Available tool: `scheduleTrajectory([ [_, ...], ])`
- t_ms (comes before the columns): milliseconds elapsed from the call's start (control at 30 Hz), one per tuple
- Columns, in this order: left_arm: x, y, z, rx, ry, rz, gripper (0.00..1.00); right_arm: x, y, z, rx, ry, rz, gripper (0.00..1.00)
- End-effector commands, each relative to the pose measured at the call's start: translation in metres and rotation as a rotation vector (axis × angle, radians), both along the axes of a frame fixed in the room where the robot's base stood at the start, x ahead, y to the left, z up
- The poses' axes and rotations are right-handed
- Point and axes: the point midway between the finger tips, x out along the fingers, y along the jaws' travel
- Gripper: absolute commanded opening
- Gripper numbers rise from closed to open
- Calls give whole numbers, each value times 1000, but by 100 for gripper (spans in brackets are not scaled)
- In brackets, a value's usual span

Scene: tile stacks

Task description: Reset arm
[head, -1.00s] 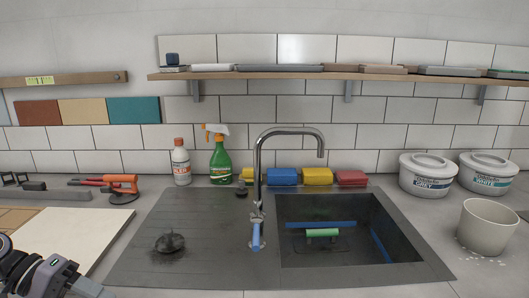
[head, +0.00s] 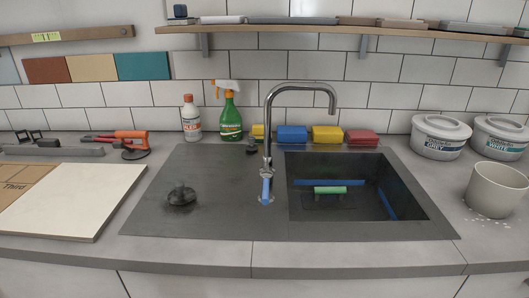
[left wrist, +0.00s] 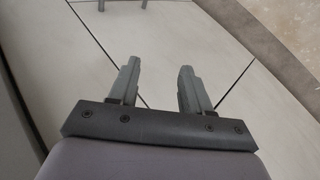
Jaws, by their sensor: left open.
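My left gripper (left wrist: 160,88) shows in the left wrist view, its two grey fingers apart with nothing between them. Behind the fingers is a pale panelled surface with dark seams. No arm or gripper of mine shows in the head view at this moment. My right gripper is in neither view.
The counter holds a sink (head: 350,205) with a tap (head: 268,140), a white tile (head: 75,195) on the left, a dark round object (head: 181,195), a green spray bottle (head: 230,118), a white bottle (head: 191,120), tubs (head: 440,135) and a cup (head: 495,190). A shelf (head: 350,30) hangs above.

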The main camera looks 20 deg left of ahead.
Motion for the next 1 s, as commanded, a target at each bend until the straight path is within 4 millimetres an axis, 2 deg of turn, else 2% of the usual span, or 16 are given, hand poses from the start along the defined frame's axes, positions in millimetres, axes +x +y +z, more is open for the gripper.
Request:
scheduleTrajectory([
  [100, -4, 3, -25, 209, -54, -76, 48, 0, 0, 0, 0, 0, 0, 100],
  [200, -5, 5, -39, 381, -119, -158, 48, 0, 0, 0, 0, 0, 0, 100],
  [433, -2, -3, -52, 735, -325, -397, 48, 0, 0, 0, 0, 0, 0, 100],
  [600, 1, -22, -48, 929, -502, -577, 48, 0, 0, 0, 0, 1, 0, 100],
  [833, 0, -59, -37, 1107, -739, -792, 48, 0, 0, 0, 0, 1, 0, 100],
  [1000, -2, -93, -41, 1010, -706, -634, 48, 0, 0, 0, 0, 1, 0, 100],
])
